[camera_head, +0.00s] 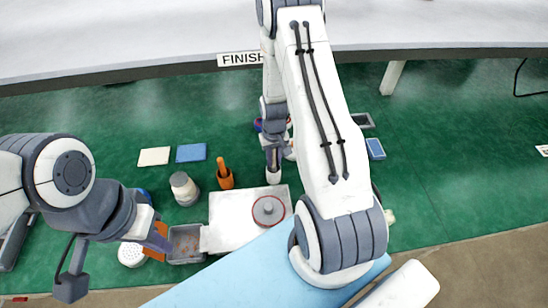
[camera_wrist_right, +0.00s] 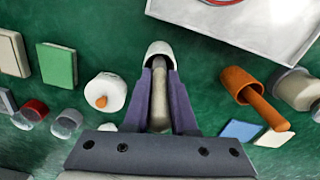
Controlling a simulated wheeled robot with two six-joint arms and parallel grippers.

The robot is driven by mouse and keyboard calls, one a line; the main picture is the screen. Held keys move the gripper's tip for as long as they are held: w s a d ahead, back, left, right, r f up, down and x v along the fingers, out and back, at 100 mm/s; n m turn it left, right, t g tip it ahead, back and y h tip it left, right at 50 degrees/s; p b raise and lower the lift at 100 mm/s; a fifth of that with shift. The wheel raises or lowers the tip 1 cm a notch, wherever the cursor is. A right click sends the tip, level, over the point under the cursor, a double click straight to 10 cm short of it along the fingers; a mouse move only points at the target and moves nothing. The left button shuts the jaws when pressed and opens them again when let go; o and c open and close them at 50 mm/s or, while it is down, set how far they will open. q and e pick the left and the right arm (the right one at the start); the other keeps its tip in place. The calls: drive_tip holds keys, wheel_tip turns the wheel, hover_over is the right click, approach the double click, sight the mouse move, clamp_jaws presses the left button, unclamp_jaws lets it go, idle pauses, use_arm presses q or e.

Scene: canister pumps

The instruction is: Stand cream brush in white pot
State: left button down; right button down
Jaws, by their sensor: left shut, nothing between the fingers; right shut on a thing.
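The white pot (camera_head: 273,176) stands on the green surface at the far edge of a white board. In the right wrist view the white pot (camera_wrist_right: 162,49) shows just beyond my fingertips, mouth towards me. My right gripper (camera_head: 273,150) is directly above the pot, pointing down. In its wrist view my right gripper (camera_wrist_right: 161,85) is shut on the cream brush (camera_wrist_right: 160,105). The brush's far end reaches the pot's mouth and seems to be inside; its depth cannot be told. My left gripper (camera_head: 152,238) is shut and empty at the lower left, away from the pot.
The white board (camera_head: 228,222) carries a red-rimmed round object (camera_head: 268,210). An orange mortar (camera_head: 225,180) and a pale jar (camera_head: 184,188) stand left of the pot. A grey bin (camera_head: 185,243) is near my left gripper. A white cup (camera_wrist_right: 104,92) stands beside the pot.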

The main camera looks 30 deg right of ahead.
drive_tip(key=shift+f, duration=0.1)
drive_tip(key=c, duration=0.6)
unclamp_jaws()
drive_tip(key=shift+c, duration=0.2)
wheel_tip(320, 180, up, 10)
drive_tip(key=shift+f+b, duration=0.15)
drive_tip(key=shift+b, duration=0.85)
drive_tip(key=shift+r, duration=0.4)
drive_tip(key=shift+a, duration=0.1)
